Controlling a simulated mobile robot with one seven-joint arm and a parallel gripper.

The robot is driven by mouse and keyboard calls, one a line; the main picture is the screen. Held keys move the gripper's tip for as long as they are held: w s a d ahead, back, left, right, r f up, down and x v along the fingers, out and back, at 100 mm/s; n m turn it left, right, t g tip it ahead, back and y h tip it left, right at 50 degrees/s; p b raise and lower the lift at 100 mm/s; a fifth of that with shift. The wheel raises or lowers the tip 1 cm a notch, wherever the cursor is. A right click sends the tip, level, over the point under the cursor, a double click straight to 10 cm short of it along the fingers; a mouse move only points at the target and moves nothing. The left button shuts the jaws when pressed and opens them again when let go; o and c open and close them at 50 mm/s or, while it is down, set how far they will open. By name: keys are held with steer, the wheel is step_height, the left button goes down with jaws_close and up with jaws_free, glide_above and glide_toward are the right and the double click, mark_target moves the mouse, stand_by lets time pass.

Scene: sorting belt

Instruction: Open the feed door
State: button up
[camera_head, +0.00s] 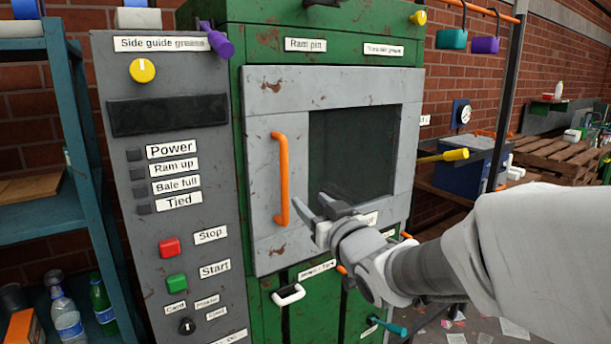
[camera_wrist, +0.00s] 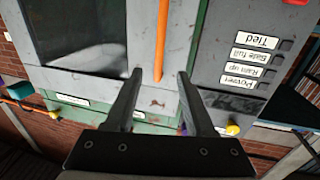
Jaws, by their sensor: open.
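The feed door (camera_head: 270,97) is a worn grey panel with a dark window, set in the front of a green machine; it looks closed. Its orange vertical handle (camera_head: 282,180) is on the door's left side. My gripper (camera_head: 322,206) is in front of the door, just right of the handle's lower part in the head view. In the wrist view my open gripper (camera_wrist: 158,78) has the orange handle (camera_wrist: 161,45) between or just beyond its fingertips. I cannot tell how far the fingers are from the door. Nothing is held.
A grey control panel (camera_head: 220,290) with a red stop button (camera_head: 169,247) and green start button (camera_head: 177,282) stands left of the door. A white handle (camera_head: 288,294) is below it. A yellow-handled lever (camera_head: 455,155) sticks out at the right. A blue shelf (camera_head: 75,120) stands far left.

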mark_target(286, 177)
steer(key=p+x, duration=0.2)
steer(key=x, duration=1.5)
steer(key=shift+w+a, duration=0.1)
jaws_close()
stand_by(1.0)
